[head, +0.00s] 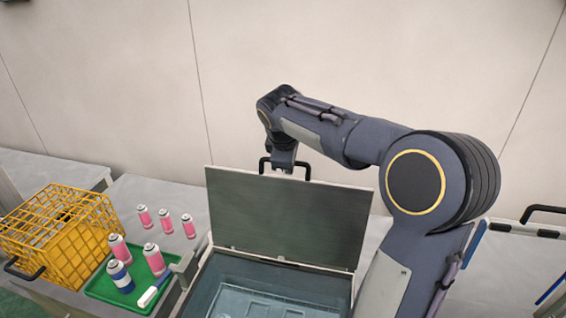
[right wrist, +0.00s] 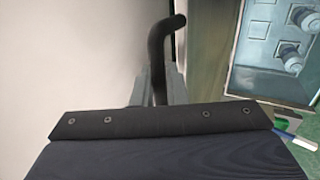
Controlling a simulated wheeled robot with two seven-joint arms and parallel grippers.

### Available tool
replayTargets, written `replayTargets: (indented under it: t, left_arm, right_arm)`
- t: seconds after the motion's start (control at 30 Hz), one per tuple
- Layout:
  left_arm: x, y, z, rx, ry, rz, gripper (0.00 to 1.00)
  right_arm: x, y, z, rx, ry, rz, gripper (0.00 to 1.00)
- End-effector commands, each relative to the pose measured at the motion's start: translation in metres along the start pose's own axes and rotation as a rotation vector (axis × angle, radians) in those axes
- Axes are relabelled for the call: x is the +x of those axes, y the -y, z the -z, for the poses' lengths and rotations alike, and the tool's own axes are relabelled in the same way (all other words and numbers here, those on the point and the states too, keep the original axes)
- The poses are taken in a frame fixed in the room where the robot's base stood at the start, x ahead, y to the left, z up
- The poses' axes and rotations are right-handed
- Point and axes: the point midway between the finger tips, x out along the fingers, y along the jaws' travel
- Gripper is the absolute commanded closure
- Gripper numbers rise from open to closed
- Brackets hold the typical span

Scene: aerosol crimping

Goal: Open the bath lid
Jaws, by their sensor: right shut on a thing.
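The bath lid (head: 285,222) stands raised and close to upright behind the open bath (head: 270,288), which holds clear liquid. A black handle (head: 308,170) sits on the lid's top edge. My right gripper (head: 283,165) is at the handle and shut on it. In the right wrist view, the handle (right wrist: 157,60) runs up between my gripper's fingers (right wrist: 158,88), and the wrist housing covers the lower part. The open bath shows at the right of that view, with cans in its liquid (right wrist: 270,45). My left gripper is not in view.
A yellow crate (head: 50,222) stands at the left. A green tray (head: 100,289) holds pink cans, a blue-and-white can (head: 120,277) and a white-and-blue tool (head: 152,291). Several pink cans (head: 165,221) stand behind it. A pale wall (head: 240,50) is behind the lid.

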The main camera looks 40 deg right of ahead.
Motion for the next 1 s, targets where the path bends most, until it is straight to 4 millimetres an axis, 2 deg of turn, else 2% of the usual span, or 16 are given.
replayTargets:
  t: [0.23,0.67,0.7,0.8,1.0]
  left_arm:
    - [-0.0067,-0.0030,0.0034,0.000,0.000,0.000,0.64]
    - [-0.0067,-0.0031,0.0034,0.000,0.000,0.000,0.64]
    - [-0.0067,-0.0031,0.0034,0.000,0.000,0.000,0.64]
    - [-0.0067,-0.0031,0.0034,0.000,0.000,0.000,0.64]
    - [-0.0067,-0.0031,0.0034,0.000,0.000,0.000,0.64]
  right_arm:
    - [0.0085,-0.0120,-0.0001,-0.002,0.001,0.052,1.00]
    - [0.0102,-0.0126,0.0000,-0.004,0.001,0.060,1.00]
    - [0.0101,-0.0126,0.0000,-0.004,0.001,0.060,0.84]
    - [0.0101,-0.0126,0.0000,-0.003,0.001,0.060,0.71]
    - [0.0101,-0.0125,0.0000,-0.002,0.001,0.060,0.70]
